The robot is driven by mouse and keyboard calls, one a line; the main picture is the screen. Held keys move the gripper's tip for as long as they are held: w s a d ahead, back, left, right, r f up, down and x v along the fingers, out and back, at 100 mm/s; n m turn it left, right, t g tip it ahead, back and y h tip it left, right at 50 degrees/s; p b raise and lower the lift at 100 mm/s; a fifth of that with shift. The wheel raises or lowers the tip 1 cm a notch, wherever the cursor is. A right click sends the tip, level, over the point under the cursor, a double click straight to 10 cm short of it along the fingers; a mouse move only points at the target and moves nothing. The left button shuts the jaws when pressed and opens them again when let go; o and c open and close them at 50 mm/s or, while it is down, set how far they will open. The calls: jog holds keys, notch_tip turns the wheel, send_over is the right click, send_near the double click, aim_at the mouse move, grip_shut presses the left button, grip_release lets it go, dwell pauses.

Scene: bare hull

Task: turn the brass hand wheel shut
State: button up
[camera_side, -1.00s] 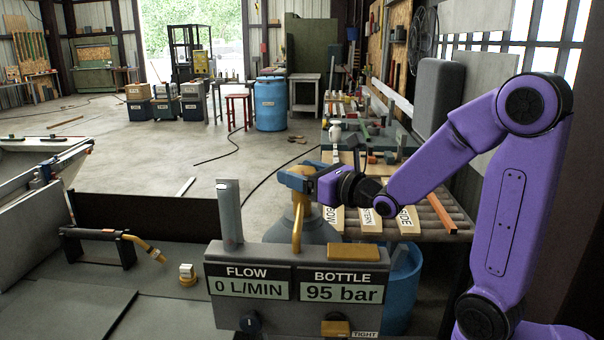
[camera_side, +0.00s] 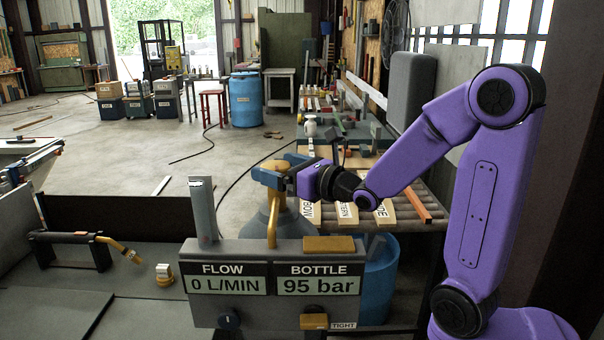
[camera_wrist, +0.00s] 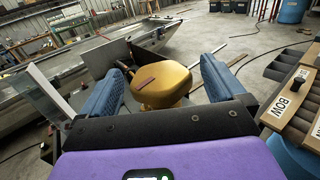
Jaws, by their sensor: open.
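The brass hand wheel (camera_wrist: 162,85) is a rounded gold knob with a dark reddish bar mark on top. In the wrist view it sits between the two blue fingers of my gripper (camera_wrist: 160,88), with a gap on the right side; contact on the left is hard to tell. In the side view the wheel (camera_side: 277,166) shows at the top of the grey bottle (camera_side: 290,222), partly hidden by my gripper (camera_side: 272,172). My gripper is open around it. The panel in front reads FLOW 0 L/MIN and BOTTLE 95 bar (camera_side: 318,280).
A clear upright tube (camera_side: 203,208) rises from the panel's left end. A bench with labelled wooden blocks (camera_side: 345,214) is on the right, above a blue barrel (camera_side: 380,280). A torch on a stand (camera_side: 75,245) lies left. A small gauge-like piece (camera_side: 164,274) sits near the panel.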

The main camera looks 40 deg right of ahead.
jog(key=s+d, duration=0.1)
jog(key=s, duration=0.5)
dwell(0.7)
jog(key=shift+s, duration=0.15)
jog(key=shift+d, duration=0.1)
jog(key=shift+d+r, duration=0.1)
jog(key=shift+d, duration=0.25)
jog(key=n+g+y, duration=0.2)
jog(key=n+y, duration=0.2)
jog(key=y, duration=0.1)
send_near(290, 167)
jog(key=shift+f+x, duration=0.15)
jog(key=shift+x, duration=2.3)
jog(key=shift+f+x, duration=0.15)
jog(key=shift+x, duration=2.3)
jog(key=shift+f+x, duration=0.15)
jog(key=shift+x, duration=2.25)
jog(key=c, duration=1)
